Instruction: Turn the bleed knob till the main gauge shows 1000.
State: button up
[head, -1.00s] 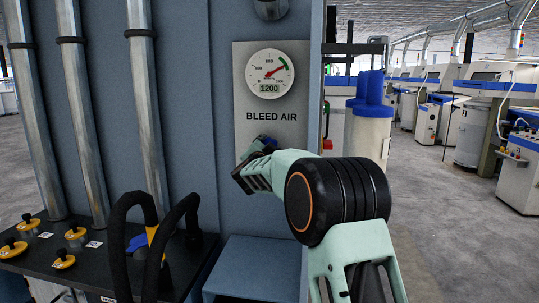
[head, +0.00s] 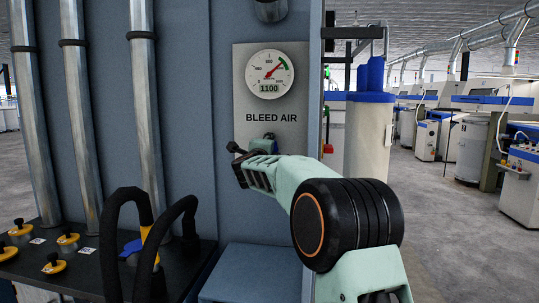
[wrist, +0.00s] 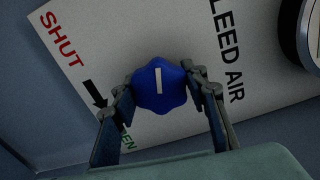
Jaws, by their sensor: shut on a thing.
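The main gauge (head: 269,74) is a round white dial with a red needle, a green arc and a readout of 1100. It sits on a grey plate (head: 245,95) above the words BLEED AIR. The bleed knob (wrist: 161,86) is blue and lobed with a white line mark, seen in the wrist view. My gripper (wrist: 161,92) is shut on the knob, one finger on each side. In the head view my gripper (head: 262,148) hides most of the knob. The plate reads SHUT, with a black arrow; the other end's word is partly covered by a finger.
Black hoses (head: 152,235) loop in front at lower left. A dark bench (head: 90,262) with yellow-and-black knobs (head: 68,239) stands there. A blue-grey ledge (head: 245,275) lies below the plate. Open floor (head: 440,210) and machines are at right.

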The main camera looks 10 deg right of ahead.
jog(key=m+b, duration=0.1)
jog(key=m, duration=0.1)
jog(key=m+b, duration=0.2)
jog(key=m, duration=0.1)
jog(key=shift+f+m, duration=0.2)
jog(key=shift+m, duration=0.1)
jog(key=m+b, duration=0.3)
jog(key=m, duration=0.2)
jog(key=shift+r+m, duration=0.15)
jog(key=shift+m, duration=0.15)
jog(key=o, duration=1.2)
jog(key=shift+s, duration=0.1)
jog(key=v, duration=1.2)
jog(key=shift+r, duration=0.1)
jog(key=shift+a, duration=0.1)
